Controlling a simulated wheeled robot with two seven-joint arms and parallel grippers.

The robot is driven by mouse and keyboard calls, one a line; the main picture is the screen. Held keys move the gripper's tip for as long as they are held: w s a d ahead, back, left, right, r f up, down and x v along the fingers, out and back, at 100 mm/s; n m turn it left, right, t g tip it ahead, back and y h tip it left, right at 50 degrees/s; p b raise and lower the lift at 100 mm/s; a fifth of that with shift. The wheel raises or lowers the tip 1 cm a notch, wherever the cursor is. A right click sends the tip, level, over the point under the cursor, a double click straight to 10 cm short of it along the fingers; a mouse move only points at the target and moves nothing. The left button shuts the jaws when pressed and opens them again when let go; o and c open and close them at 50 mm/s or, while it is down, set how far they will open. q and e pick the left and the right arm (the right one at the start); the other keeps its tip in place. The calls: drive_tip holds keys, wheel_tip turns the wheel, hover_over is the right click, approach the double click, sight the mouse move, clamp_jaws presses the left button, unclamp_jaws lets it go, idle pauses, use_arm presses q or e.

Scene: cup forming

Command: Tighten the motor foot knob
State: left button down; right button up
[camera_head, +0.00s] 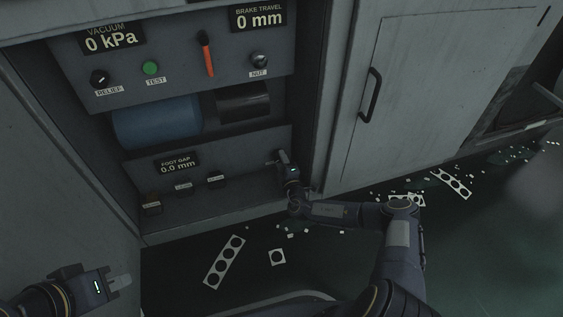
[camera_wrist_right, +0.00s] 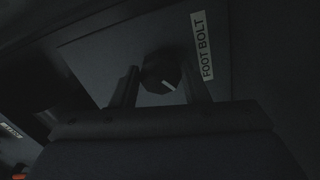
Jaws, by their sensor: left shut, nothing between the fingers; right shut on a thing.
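My right gripper (camera_wrist_right: 158,88) is shut on the knob, one finger on each side. In the head view my right gripper (camera_head: 281,160) is at the right end of the lower panel and hides the knob. The foot gap display (camera_head: 177,163) reads 0.0 mm. My left gripper (camera_head: 121,281) is shut and empty at the lower left, away from the machine.
Above are a blue motor cylinder (camera_head: 157,123), a green test button (camera_head: 150,68), a red-orange lever (camera_head: 205,52) and a nut knob (camera_head: 260,61). Several small blocks (camera_head: 184,187) line the lower ledge. A cabinet door handle (camera_head: 370,95) is at right. Punched strips (camera_head: 224,262) litter the floor.

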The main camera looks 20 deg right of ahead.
drive_tip(key=shift+s+a+f+m, duration=0.1)
drive_tip(key=shift+a+m, duration=0.05)
drive_tip(key=shift+m, duration=0.15)
drive_tip(key=o, duration=1)
drive_tip(key=shift+c, duration=0.2)
drive_tip(key=shift+s, duration=0.25)
drive_tip(key=s+p, duration=0.3)
drive_tip(key=s, duration=0.3)
drive_tip(key=shift+s+d, duration=0.2)
drive_tip(key=shift+s, duration=0.45)
